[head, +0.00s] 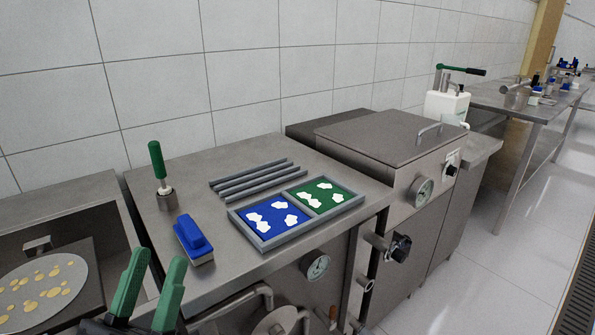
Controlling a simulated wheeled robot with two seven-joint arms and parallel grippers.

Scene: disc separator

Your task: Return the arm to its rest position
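My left gripper (156,262) shows at the lower left of the head view, its two green fingers pointing up. The fingers stand apart with nothing between them, near the left front edge of the steel counter (200,222). Most of the arm behind it is out of view. My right gripper is not in view.
On the counter are a blue brush-like block (194,238), a green-handled tool (157,160) in a metal cup, grey bars (254,182) and a tray (262,243) with blue and green panels. A lidded steel unit (385,140) stands right.

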